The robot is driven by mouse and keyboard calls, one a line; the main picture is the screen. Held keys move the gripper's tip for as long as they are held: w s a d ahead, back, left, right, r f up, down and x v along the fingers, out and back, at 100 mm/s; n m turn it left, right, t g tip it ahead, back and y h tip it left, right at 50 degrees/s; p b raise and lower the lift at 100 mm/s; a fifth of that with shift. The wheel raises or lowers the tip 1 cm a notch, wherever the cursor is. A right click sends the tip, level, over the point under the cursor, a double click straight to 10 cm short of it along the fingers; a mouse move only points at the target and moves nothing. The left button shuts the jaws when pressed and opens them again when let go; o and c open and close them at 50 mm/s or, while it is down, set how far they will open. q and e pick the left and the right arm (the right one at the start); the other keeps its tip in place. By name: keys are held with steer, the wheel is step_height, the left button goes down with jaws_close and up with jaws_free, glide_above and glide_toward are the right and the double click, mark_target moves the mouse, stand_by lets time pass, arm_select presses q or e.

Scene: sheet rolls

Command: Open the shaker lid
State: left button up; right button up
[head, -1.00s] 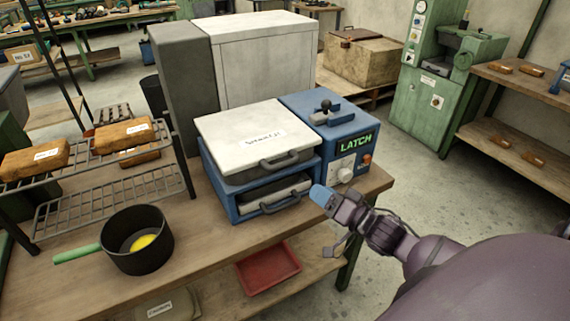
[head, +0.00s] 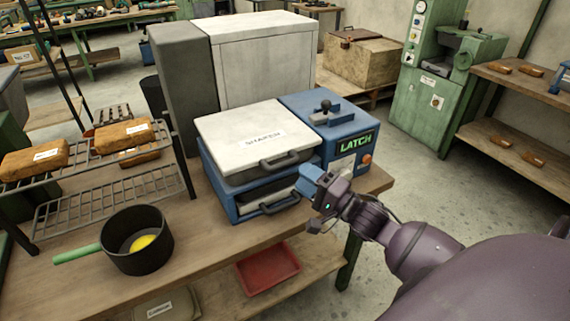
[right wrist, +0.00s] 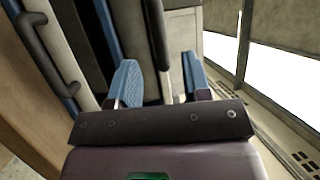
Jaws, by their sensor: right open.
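The shaker is a blue box (head: 213,178) with a white lid (head: 235,125) labelled SHAKER; the lid lies flat and closed. A dark lid handle (head: 279,160) sits on its front edge. Beside it on the right stands the blue latch unit (head: 312,104), with a green LATCH label and a black-knobbed lever (head: 325,110) on top. My right gripper (head: 308,204) is open and empty in front of the shaker's lower right corner, hiding part of the latch unit's front. In the right wrist view its blue fingers (right wrist: 160,76) are apart, with a dark bar beyond them. My left gripper is not in view.
A black pan (head: 137,240) with a green handle stands at the bench's front left. A wire rack (head: 120,185) with brown blocks stands at the left. A red tray (head: 268,268) lies on the shelf below. A tall white cabinet (head: 265,65) stands behind the shaker.

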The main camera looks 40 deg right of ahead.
mark_target(285, 164)
steer(key=x, duration=0.6)
steer(key=shift+w, duration=0.2)
jaws_close()
